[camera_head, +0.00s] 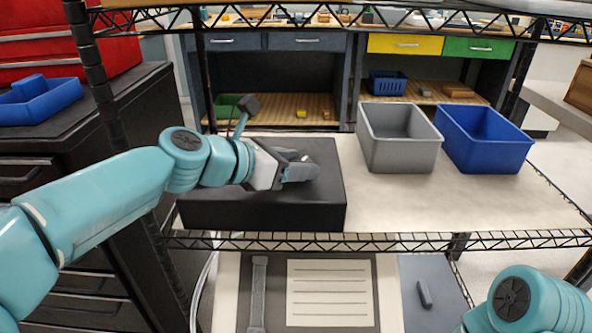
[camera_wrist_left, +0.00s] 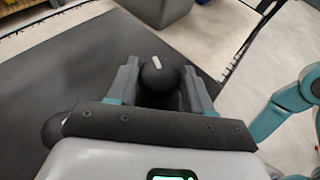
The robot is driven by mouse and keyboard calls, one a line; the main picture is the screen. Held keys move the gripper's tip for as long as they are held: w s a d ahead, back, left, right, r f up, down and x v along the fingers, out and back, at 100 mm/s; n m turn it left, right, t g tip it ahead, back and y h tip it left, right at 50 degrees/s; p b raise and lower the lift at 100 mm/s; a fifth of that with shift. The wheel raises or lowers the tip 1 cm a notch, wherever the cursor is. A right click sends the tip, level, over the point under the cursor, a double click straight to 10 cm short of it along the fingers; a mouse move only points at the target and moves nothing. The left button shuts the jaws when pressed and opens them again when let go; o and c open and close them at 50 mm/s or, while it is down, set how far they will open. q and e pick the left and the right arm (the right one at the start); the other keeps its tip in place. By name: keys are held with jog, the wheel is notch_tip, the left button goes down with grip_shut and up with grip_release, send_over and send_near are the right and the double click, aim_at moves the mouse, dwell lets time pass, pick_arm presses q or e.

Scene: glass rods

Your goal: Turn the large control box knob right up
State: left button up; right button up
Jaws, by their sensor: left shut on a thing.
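The control box (camera_head: 235,214) is a low black box on the left of the shelf. My left gripper (camera_head: 301,167) reaches over its top from the left. In the left wrist view my left gripper's fingers (camera_wrist_left: 160,84) stand on either side of a round black knob (camera_wrist_left: 160,72) with a white mark and are shut on it. The mark points up and slightly left in that view. A second dark round part (camera_wrist_left: 54,129) shows at the left, partly hidden behind the gripper. In the head view the gripper hides the knob. My right gripper is out of view.
A grey bin (camera_head: 400,150) and a blue bin (camera_head: 487,150) stand to the right of the box. The pale shelf (camera_head: 440,205) in front of them is clear. A black wire shelf edge (camera_head: 400,242) runs along the front. A lower shelf holds a lined sheet (camera_head: 331,293).

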pick_arm(q)
jog(key=shift+f+m+g+h, duration=0.1)
jog(key=shift+m+g+h, duration=0.2)
jog(key=shift+m+g, duration=0.15)
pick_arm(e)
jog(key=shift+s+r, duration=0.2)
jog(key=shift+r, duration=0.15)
pick_arm(q)
jog(key=o, duration=1)
jog(key=shift+a, duration=0.1)
jog(key=shift+a+p, duration=0.1)
jog(key=shift+p, duration=0.25)
jog(key=shift+p+v, duration=2.3)
jog(key=shift+v, duration=5.75)
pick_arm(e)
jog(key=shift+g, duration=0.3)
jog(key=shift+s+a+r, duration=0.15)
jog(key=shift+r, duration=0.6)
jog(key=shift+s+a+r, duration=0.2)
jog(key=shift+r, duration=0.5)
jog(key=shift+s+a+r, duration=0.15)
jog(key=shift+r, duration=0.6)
